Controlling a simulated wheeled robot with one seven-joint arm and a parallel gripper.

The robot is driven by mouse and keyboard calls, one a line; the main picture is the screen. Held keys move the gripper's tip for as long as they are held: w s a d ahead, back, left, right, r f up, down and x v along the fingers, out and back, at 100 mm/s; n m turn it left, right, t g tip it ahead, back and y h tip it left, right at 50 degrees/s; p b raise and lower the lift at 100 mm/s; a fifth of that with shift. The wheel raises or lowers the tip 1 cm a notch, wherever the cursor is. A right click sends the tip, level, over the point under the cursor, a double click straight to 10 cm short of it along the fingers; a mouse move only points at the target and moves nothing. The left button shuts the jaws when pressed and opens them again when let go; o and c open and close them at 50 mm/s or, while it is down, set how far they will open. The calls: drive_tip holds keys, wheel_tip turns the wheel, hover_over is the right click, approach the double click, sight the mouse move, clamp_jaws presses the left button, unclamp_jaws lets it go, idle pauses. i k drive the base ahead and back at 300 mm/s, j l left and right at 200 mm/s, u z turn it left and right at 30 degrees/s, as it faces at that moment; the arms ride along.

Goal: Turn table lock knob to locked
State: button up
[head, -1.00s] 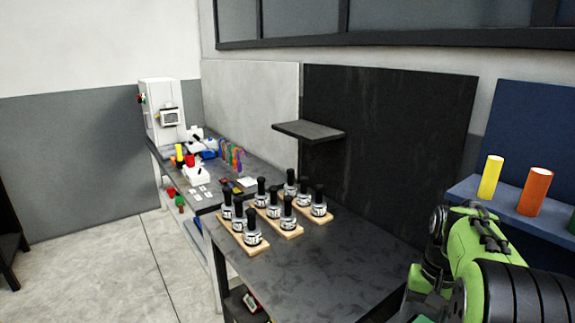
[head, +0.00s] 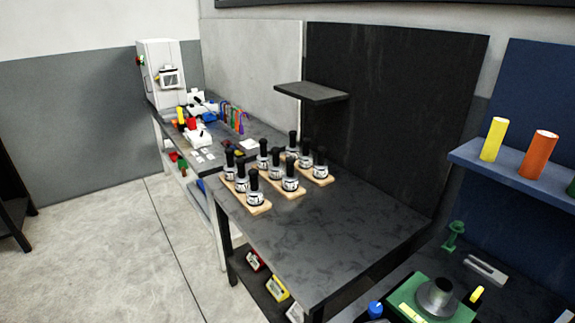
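A green device with a grey round hub (head: 437,294) stands at the bottom right of the head view, partly cut off by the lower edge. It may be the tilting positioner. A yellow knob or handle (head: 476,295) shows at its right side, and a blue knob (head: 375,309) stands at its left. I cannot tell which of them is the table lock knob, nor its setting. My gripper is not in view.
A dark bench (head: 310,235) holds several black-capped bottles on wooden racks (head: 262,207). A blue shelf (head: 510,170) at right carries yellow and orange cylinders. A green stand (head: 454,236) and a grey bar (head: 486,270) lie behind the device. Floor at left is clear.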

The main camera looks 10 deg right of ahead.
sight(477, 293)
drive_tip(key=k+l+z, duration=0.1)
drive_tip(key=z, duration=0.25)
drive_tip(key=l+z, duration=0.35)
drive_tip(key=k+j, duration=0.05)
drive_tip(key=j, duration=0.05)
